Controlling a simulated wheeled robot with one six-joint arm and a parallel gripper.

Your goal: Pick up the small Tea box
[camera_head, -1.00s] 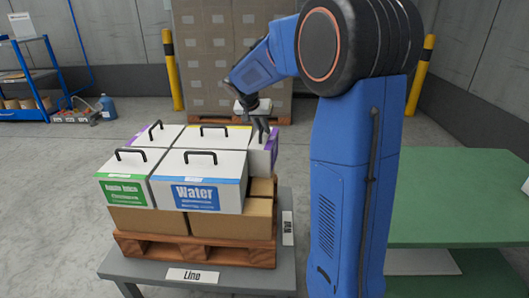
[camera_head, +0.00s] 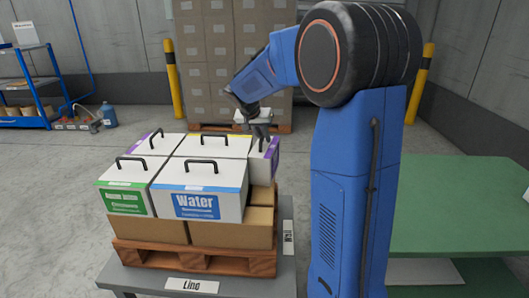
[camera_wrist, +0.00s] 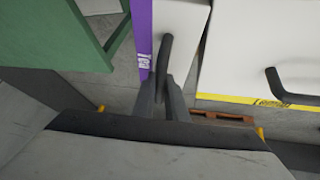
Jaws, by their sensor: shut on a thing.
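The small Tea box (camera_head: 263,160) is white with a purple band and stands at the right end of the top layer on the pallet stack. In the wrist view its white top (camera_wrist: 190,20) and purple labelled side (camera_wrist: 142,40) show, with a dark bar handle (camera_wrist: 166,52) on top. My gripper (camera_head: 263,135) is above this box, at its handle. In the wrist view my gripper (camera_wrist: 167,97) is shut on the handle, with a finger at each side. The box seems still level with its neighbours; its underside is hidden.
The Water box (camera_head: 205,205) and several other white handled boxes stand close beside it, on brown cartons (camera_head: 232,234) and a wooden pallet (camera_head: 200,258) on the grey Line table (camera_head: 262,284). A bare green table (camera_head: 455,215) is at right. Yellow posts (camera_head: 172,75) stand behind.

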